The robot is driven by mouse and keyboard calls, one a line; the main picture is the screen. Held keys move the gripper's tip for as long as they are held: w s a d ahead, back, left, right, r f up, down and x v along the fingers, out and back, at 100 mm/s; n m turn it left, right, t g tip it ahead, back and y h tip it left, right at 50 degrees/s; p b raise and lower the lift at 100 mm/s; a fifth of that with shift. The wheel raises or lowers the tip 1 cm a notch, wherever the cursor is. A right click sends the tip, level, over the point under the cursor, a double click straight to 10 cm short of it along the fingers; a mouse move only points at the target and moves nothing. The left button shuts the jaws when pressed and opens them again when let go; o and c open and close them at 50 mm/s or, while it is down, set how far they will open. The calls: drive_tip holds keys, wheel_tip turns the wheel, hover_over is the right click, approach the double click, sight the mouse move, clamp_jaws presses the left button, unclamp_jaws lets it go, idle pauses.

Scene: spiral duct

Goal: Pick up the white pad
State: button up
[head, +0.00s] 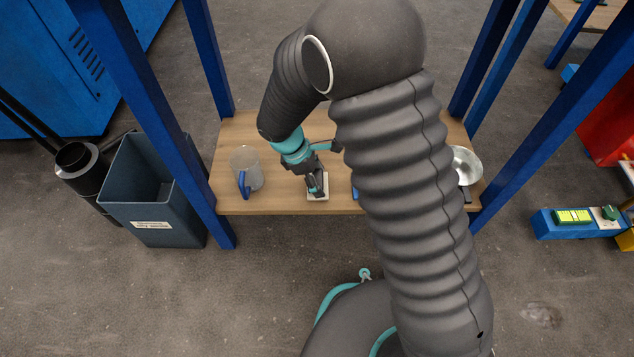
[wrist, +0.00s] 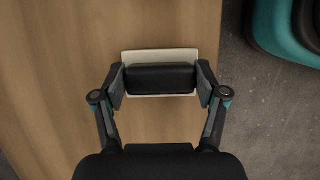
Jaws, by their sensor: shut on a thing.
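The white pad (head: 319,197) is by the front edge of the wooden bench. In the wrist view the white pad (wrist: 160,56) is a pale rectangle with a black block-shaped grip (wrist: 160,78) across its top. My gripper (head: 316,187) is over the pad, pointing down. In the wrist view the fingers of my gripper (wrist: 161,85) are at the two ends of the black grip, shut on it. Part of the pad is hidden under the grip and fingers. I cannot tell whether the pad touches the bench.
The bench (head: 285,205) has a clear jug (head: 246,168) with a blue handle on the left and a metal bowl (head: 466,165) on the right. A small blue thing (head: 355,193) is partly hidden by my arm. Blue posts flank the bench; a dark bin (head: 150,195) stands left.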

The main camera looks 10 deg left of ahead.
sight(319, 179)
drive_tip(key=shift+r, duration=0.45)
drive_tip(key=r, duration=0.1)
drive_tip(key=r+p, duration=0.1)
drive_tip(key=r, duration=0.2)
drive_tip(key=shift+d, duration=0.25)
drive_tip(key=d+r+p, duration=0.2)
drive_tip(key=d+r, duration=0.4)
drive_tip(key=d, duration=0.5)
drive_tip(key=shift+s, duration=0.45)
drive_tip(key=shift+d, duration=0.1)
